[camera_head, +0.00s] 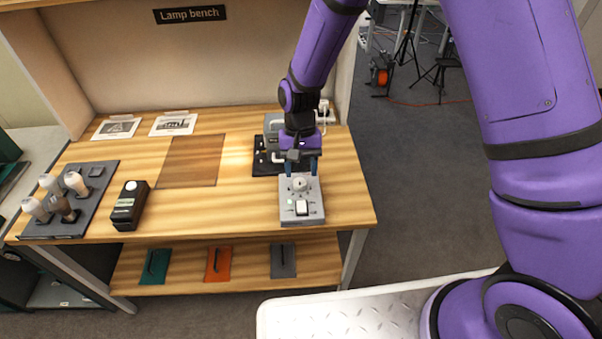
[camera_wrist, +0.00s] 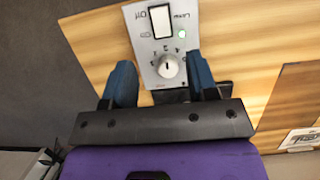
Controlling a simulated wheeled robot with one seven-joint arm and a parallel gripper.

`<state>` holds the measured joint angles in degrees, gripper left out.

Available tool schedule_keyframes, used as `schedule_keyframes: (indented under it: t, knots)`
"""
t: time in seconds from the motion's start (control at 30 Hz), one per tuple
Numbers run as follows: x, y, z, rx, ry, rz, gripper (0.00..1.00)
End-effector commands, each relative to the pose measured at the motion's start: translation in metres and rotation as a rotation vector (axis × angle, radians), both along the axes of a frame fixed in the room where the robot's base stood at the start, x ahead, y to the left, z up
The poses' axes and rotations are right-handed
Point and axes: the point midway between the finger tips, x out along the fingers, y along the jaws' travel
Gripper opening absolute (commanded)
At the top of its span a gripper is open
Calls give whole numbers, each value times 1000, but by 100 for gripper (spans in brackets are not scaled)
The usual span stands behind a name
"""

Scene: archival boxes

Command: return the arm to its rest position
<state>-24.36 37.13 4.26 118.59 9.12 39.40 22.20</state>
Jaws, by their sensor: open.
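My purple arm reaches over the wooden lamp bench (camera_head: 240,205). My gripper (camera_head: 300,166) is open, with its blue fingers pointing down just behind and above the dial end of a grey control box. The box (camera_head: 288,209) stands near the bench's right front corner. In the wrist view my gripper's two fingers (camera_wrist: 160,82) are apart, one on each side of the round dial (camera_wrist: 168,66). The control box (camera_wrist: 143,42) also shows a white rocker switch (camera_wrist: 160,21) and a small green light (camera_wrist: 181,33). I cannot tell whether the fingers touch the box.
A dark device (camera_head: 266,163) stands behind my gripper. A black meter (camera_head: 129,206) and a grey tray (camera_head: 98,185) with several bulbs are at the left. A brown mat (camera_head: 192,161) lies mid-bench. Coloured plates rest on the lower shelf (camera_head: 190,273).

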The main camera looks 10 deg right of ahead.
Motion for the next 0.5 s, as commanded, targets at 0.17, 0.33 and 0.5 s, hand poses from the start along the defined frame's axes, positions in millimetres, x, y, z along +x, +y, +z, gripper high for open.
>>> schedule_keyframes:
  t: [0.17, 0.33, 0.5]
  knots:
    - [0, 0, 0, 0, 0, 0, 53]
    - [0, 0, 0, 0, 0, 0, 53]
    - [2, -3, 9, 5, -11, 0, 53]
